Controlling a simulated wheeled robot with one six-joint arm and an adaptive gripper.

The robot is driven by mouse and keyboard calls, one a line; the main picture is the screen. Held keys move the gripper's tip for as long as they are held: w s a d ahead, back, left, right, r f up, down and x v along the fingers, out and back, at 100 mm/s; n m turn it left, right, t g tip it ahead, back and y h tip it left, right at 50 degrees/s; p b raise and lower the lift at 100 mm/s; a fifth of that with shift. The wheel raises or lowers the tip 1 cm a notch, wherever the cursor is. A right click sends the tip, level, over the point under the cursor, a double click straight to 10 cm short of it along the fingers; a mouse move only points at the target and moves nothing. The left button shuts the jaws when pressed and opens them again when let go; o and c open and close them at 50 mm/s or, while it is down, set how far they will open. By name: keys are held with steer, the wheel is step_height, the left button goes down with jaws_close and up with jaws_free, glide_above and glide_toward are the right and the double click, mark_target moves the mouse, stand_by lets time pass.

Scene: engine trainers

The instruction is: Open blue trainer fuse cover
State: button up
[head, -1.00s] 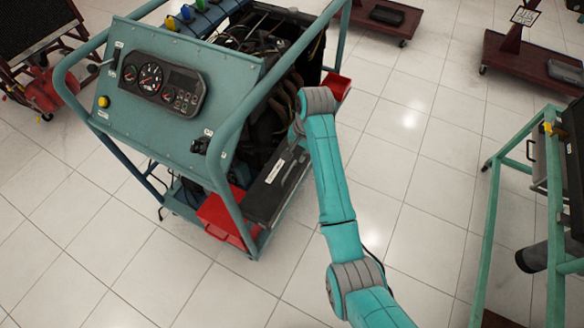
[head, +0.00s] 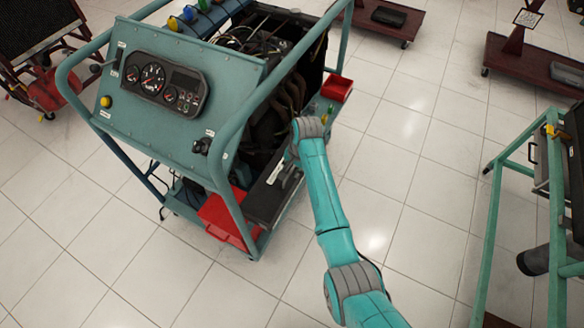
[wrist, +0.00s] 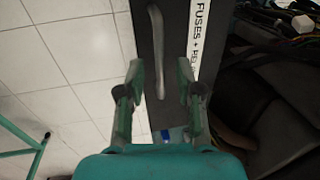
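The blue trainer (head: 180,125) is a blue-green tube frame with a gauge panel, at the upper left of the head view.
A red tray (head: 222,220) sits at the trainer's base near the cover, and another red tray (head: 337,88) at its far corner. A green frame (head: 490,215) stands at the right. Tiled floor between is clear.

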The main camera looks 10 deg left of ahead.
jaws_close()
steer(key=shift+r, duration=0.1)
